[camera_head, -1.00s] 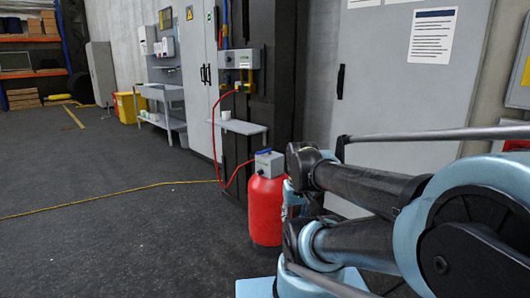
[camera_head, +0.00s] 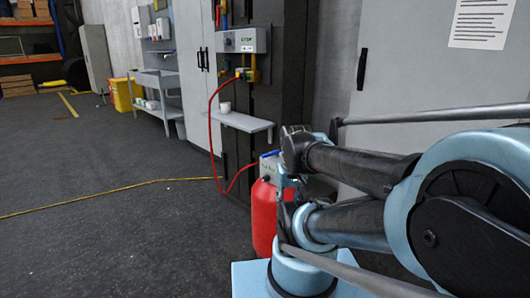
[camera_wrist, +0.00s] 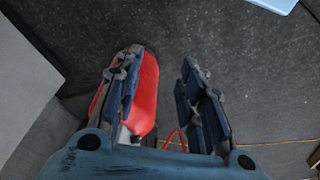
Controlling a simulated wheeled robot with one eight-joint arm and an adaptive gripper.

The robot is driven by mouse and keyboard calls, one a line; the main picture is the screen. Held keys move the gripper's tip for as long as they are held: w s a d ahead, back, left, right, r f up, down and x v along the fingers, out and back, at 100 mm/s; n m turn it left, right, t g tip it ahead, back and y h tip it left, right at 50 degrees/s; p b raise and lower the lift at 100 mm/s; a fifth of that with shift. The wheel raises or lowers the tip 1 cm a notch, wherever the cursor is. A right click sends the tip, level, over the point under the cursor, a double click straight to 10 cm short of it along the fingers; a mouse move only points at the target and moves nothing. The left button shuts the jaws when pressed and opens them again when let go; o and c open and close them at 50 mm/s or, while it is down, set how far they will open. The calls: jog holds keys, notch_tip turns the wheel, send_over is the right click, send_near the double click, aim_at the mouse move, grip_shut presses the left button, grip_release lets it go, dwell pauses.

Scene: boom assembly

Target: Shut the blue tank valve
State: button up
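The red tank (camera_head: 264,213) stands on the floor in the head view, partly hidden behind my arm. Its blue valve handle (camera_head: 269,154) sits on top of a grey block, close to the left of my arm's end. In the wrist view the red tank (camera_wrist: 149,90) lies behind the left finger, which covers part of it. My gripper (camera_wrist: 163,65) is open, with a wide empty gap between its fingers. The blue handle cannot be made out in the wrist view.
A red hose (camera_head: 211,128) runs from a wall-mounted control box (camera_head: 240,41) down to the tank. A small grey shelf (camera_head: 246,122) with a white cup (camera_head: 225,107) juts out above the tank. A yellow cable (camera_head: 110,192) crosses the floor. The floor at left is clear.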

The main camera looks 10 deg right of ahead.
jog(key=shift+w+a, duration=0.1)
jog(key=shift+w, duration=0.15)
notch_tip(320, 180, up, 15)
jog(key=m+y, duration=0.1)
jog(key=m, duration=1)
send_over(271, 155)
jog(key=s+a, duration=0.1)
jog(key=s, duration=0.3)
jog(key=x, duration=1.6)
jog(key=shift+a+f, duration=0.15)
jog(key=shift+a, duration=0.05)
jog(key=shift+c, duration=0.5)
grip_shut()
